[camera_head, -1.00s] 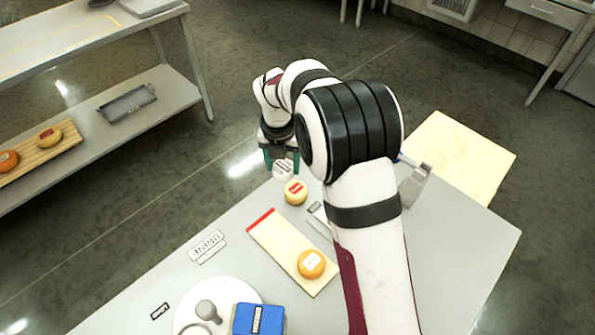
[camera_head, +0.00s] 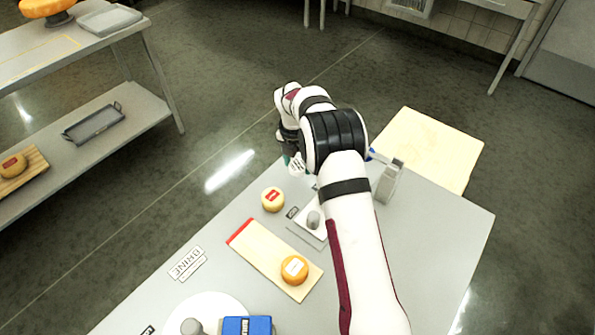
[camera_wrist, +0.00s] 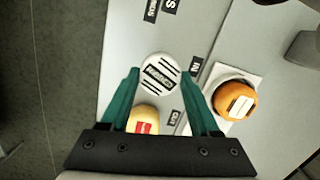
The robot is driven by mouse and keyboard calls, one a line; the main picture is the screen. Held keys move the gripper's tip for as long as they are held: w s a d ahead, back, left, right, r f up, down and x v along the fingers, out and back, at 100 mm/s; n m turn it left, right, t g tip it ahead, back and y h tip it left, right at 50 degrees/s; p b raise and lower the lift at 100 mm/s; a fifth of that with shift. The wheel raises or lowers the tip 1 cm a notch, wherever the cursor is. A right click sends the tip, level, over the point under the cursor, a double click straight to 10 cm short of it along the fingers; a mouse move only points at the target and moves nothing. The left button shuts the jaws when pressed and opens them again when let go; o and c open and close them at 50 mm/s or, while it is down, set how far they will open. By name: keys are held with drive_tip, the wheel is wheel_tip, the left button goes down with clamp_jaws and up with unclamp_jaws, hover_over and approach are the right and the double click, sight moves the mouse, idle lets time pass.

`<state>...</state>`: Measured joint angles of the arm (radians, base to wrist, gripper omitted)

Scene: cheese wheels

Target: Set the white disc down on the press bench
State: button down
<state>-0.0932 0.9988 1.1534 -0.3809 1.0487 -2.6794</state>
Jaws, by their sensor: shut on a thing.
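My gripper (camera_head: 292,160) is over the far edge of the grey table (camera_head: 215,280), fingers pointing down. It is shut on the white disc (camera_head: 296,168), which shows small below the fingers. In the wrist view the white disc (camera_wrist: 161,73) sits between the tips of the two green fingers, with black stripes and a label on its face. It looks held above the grey table top; the height is hard to tell. No sign reading "press" is legible, so I cannot tell which surface is the press bench.
A yellow wheel with a red label (camera_head: 272,199) stands near my gripper. An orange wheel (camera_head: 294,269) lies on a red-ended board (camera_head: 250,249). A shelved bench (camera_head: 150,110) stands left.

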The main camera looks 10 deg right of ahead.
sight(297, 167)
drive_tip(key=shift+f, duration=1.9)
drive_tip(key=shift+f, duration=0.1)
drive_tip(key=shift+c, duration=0.6)
unclamp_jaws()
